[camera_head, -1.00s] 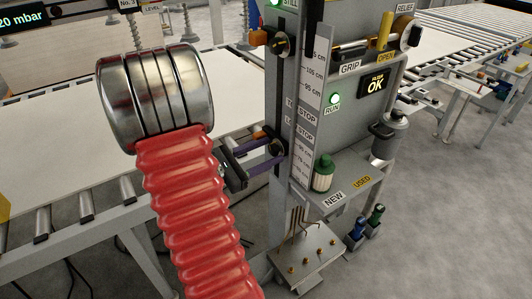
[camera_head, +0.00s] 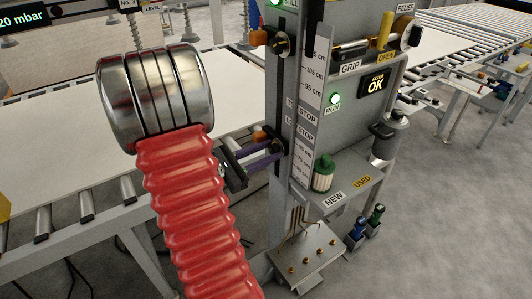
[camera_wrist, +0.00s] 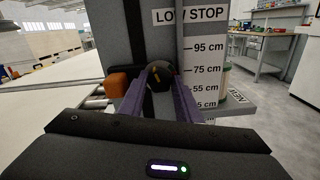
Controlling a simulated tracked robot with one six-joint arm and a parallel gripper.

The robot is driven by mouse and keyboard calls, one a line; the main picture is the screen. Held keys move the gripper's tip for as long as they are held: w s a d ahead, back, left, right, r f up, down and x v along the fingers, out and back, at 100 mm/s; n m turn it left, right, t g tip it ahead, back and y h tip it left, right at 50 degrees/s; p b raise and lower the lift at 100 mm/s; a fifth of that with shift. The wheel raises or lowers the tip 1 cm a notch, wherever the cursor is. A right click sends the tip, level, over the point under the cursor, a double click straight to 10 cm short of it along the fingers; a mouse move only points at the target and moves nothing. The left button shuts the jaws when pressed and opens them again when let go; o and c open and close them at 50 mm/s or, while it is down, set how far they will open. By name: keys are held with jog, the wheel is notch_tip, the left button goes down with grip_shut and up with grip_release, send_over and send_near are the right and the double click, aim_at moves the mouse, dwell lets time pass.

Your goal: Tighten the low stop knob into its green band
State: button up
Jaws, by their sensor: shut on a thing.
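The low stop knob (camera_wrist: 160,74) is a dark round knob on a dark slide rail beside the scale, under the LOW STOP label (camera_wrist: 191,15) in the wrist view. A small yellow mark shows on it. In the head view the knob (camera_head: 281,147) is partly hidden by the finger ends. My gripper (camera_wrist: 158,84) has purple fingers shut on the knob, one on each side. The gripper (camera_head: 274,153) reaches in from the left in the head view. I cannot make out a green band on the knob.
An orange block (camera_wrist: 118,82) sits just left of the knob. The upper stop knob (camera_head: 281,44) is higher on the post. A green-capped filter (camera_head: 323,172) stands on the shelf at right. A red ribbed hose (camera_head: 190,215) fills the near left.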

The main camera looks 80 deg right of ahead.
jog(key=shift+m, duration=0.3)
jog(key=m, duration=0.3)
jog(key=shift+m, duration=1.8)
jog(key=o, duration=1.1)
jog(key=shift+c, duration=0.2)
jog(key=shift+a, duration=0.1)
jog(key=v, duration=1.3)
jog(key=shift+w+a, duration=0.25)
jog(key=shift+w, duration=0.05)
